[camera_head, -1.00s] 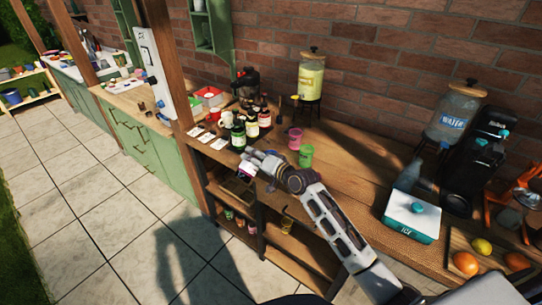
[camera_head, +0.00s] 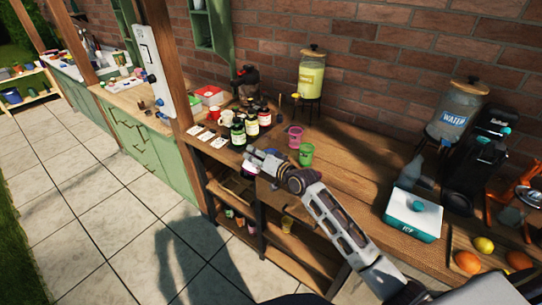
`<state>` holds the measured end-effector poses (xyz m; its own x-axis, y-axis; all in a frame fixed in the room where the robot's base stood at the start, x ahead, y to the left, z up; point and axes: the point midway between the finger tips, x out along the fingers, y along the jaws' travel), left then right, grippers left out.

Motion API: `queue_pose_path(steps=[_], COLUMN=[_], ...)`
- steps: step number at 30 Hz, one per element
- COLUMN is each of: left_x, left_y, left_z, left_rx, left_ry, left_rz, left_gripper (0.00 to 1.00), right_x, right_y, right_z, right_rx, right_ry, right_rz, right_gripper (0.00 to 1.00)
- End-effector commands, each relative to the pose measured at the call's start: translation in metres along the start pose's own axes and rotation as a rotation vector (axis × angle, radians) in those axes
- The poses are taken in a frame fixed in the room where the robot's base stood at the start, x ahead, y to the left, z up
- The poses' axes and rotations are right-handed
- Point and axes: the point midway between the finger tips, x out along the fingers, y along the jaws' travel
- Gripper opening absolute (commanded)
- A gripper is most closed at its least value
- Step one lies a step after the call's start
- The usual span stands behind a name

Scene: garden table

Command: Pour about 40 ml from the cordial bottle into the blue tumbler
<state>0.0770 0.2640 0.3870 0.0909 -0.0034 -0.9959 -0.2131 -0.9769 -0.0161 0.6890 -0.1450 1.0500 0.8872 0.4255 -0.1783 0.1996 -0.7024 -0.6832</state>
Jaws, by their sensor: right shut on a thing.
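My right gripper (camera_head: 251,161) is in front of the bottles, near the table's front edge. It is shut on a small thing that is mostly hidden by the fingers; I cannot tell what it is. A dark green bottle with a pale label (camera_head: 238,134) stands just behind the gripper. A second dark bottle (camera_head: 251,126) and a third (camera_head: 264,117) stand beside it. I cannot read which is the cordial. A pink tumbler (camera_head: 295,136) and a green tumbler (camera_head: 305,155) stand to the right. I cannot make out a blue tumbler. My left gripper is not in view.
A drink dispenser (camera_head: 311,76) and a water dispenser (camera_head: 459,116) stand at the back. A white and teal ice box (camera_head: 413,214), a dark machine (camera_head: 480,165) and fruit (camera_head: 467,261) are at the right. Wooden tabletop (camera_head: 350,185) is clear right of the green tumbler.

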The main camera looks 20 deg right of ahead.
Motion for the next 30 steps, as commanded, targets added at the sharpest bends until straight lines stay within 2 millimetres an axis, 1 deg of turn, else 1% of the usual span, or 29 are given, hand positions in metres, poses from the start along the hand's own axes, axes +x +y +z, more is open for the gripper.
queue_pose_path(steps=[1, 8, 9, 14, 21, 30], left_x=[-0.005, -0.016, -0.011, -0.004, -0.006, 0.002], left_y=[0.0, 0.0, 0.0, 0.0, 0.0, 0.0], left_z=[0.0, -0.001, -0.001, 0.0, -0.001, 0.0], left_rx=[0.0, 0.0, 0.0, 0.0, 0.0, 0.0], left_ry=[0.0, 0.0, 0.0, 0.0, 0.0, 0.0], left_rz=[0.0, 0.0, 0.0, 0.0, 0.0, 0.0], left_gripper=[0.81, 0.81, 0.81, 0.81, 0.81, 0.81], right_x=[-0.001, -0.003, -0.002, 0.0, -0.001, 0.0], right_y=[-0.006, -0.014, -0.01, -0.004, -0.006, -0.004], right_z=[-0.007, -0.023, -0.017, -0.009, -0.011, -0.01], right_rx=[-0.024, -0.135, -0.16, -0.264, -0.419, -0.614], right_ry=[0.01, 0.039, 0.045, 0.072, 0.114, 0.165], right_rz=[-0.003, -0.003, -0.002, -0.002, 0.0, 0.002], right_gripper=[0.16, 0.16, 0.16, 0.16, 0.16, 0.16])
